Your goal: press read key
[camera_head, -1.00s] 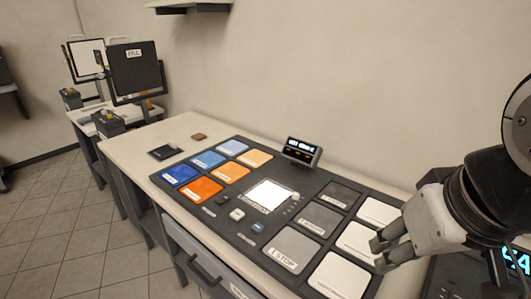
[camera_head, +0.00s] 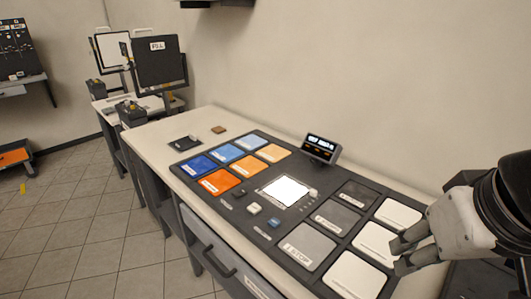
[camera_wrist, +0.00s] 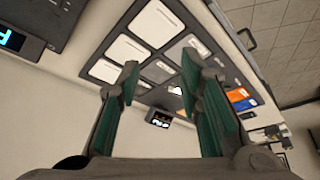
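A dark control panel (camera_head: 233,202) lies on the bench with a bright lit square (camera_head: 284,190) in its middle. In front of that square sit a small white key (camera_head: 254,208) and a small blue key (camera_head: 274,223). Their labels are too small to read, so I cannot tell which key is the read key. My gripper (camera_head: 402,252) hangs over the white pads at the panel's right end, apart from both small keys. In the wrist view my gripper (camera_wrist: 160,66) has its two fingers spread with nothing between them.
Blue and orange pads (camera_head: 222,181) fill the panel's left part, and grey pads (camera_head: 307,246) its right. A small display (camera_head: 321,148) stands at the panel's back edge. A black tray (camera_head: 185,143) and brown block (camera_head: 218,129) lie to the left.

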